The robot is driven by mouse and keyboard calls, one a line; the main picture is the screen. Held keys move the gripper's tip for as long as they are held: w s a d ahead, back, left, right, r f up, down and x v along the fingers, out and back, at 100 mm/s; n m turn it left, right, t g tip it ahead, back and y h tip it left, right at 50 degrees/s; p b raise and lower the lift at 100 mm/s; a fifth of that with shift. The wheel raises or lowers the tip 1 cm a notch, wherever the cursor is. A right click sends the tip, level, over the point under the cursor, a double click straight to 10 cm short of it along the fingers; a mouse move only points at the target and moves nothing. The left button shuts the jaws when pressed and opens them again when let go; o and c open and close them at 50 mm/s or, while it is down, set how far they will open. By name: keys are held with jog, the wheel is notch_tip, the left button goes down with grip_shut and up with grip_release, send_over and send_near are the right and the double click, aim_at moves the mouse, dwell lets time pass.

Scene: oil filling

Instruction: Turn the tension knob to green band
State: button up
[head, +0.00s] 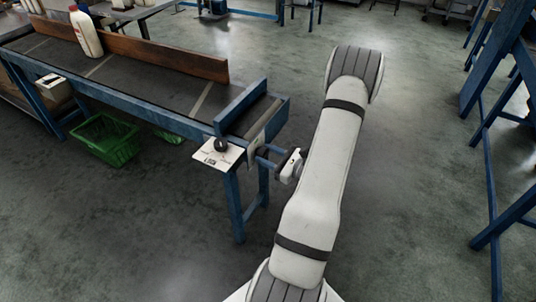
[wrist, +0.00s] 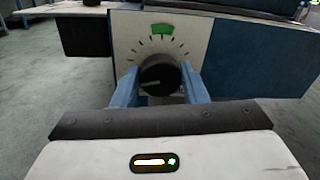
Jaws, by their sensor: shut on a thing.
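The tension knob (wrist: 152,72) is a round black knob on a pale dial plate (wrist: 128,42) in the wrist view. Its white pointer line points to the lower left, towards the left finger. Dark ticks fan over the top of the dial, and the green band (wrist: 162,29) is at the top, just above them. My gripper (wrist: 160,76) is shut on the knob, with one blue finger on each side. In the head view my gripper (head: 266,155) reaches the dial plate (head: 256,146) at the conveyor's near end; the knob is not clear there.
The conveyor (head: 150,78) runs to the back left, with a white bottle (head: 86,34) on it. A white panel with a black knob (head: 221,145) sticks out beside its end. A green crate (head: 106,138) stands on the floor. Blue frames (head: 497,130) stand right; the floor between is clear.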

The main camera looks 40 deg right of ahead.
jog(key=shift+r, duration=0.15)
jog(key=m+p, duration=0.4)
jog(key=shift+d+r+m, duration=0.1)
jog(key=shift+r+m, duration=0.05)
jog(key=shift+m, duration=0.25)
jog(key=m+p, duration=0.3)
jog(key=m, duration=0.2)
jog(key=shift+d+g, duration=0.1)
jog(key=shift+g, duration=0.2)
jog(key=m+p, duration=0.3)
jog(key=m, duration=0.2)
jog(key=shift+d, duration=0.1)
jog(key=shift+w+f+m+g+y+p, duration=0.15)
jog(key=shift+m+p, duration=0.15)
jog(key=shift+m, duration=0.45)
jog(key=shift+s+m+g+y+p, duration=0.1)
jog(key=shift+m+y+p, duration=0.15)
jog(key=shift+m, duration=0.45)
jog(key=shift+w+f+m+g+y+p, duration=0.1)
jog(key=shift+m+p, duration=0.25)
jog(key=shift+m, duration=0.4)
jog(key=o, duration=1)
jog(key=shift+c, duration=0.2)
